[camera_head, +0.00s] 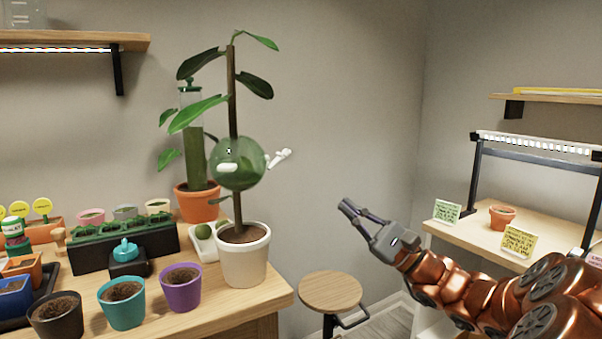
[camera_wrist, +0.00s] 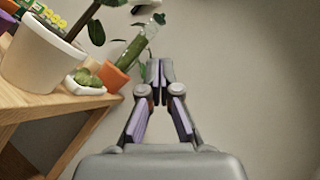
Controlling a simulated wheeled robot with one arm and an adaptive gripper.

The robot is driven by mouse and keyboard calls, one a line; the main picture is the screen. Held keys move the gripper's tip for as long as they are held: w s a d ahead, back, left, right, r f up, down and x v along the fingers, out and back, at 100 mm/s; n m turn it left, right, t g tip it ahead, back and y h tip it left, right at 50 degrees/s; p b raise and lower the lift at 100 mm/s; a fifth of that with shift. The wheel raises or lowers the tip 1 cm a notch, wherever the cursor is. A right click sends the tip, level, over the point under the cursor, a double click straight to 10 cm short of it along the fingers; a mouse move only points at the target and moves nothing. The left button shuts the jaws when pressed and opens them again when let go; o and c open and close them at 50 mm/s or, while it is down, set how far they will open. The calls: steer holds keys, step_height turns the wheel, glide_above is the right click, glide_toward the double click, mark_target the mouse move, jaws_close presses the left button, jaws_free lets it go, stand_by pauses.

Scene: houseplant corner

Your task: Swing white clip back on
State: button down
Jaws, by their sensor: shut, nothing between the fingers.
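A translucent green ball (camera_head: 240,163) sits around the stem of the tall plant in the white pot (camera_head: 244,262). A white clip (camera_head: 279,157) sticks out from the ball's right side, angled up and outward. A second white piece (camera_head: 228,168) lies against the ball's front. My gripper (camera_head: 346,205) is right of the ball and lower, in free air, apart from the clip. Its fingers are together and empty; they also show in the wrist view (camera_wrist: 160,72). The white pot also shows in the wrist view (camera_wrist: 48,62); the clip cannot be made out clearly there.
The wooden table (camera_head: 262,303) holds teal (camera_head: 122,305) and purple (camera_head: 181,291) pots in front. An orange pot (camera_head: 199,205) with a columnar plant stands behind. A stool (camera_head: 331,292) is below my gripper. A lamp-lit bench (camera_head: 475,235) is at right. Space between plant and gripper is clear.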

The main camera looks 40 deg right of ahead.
mark_target(278, 159)
steer(key=s+a+r+b+x, duration=0.1)
steer(key=x, duration=1.2)
steer(key=shift+s+a+r, duration=0.15)
steer(key=shift+s+a, duration=0.1)
steer(key=shift+s, duration=0.2)
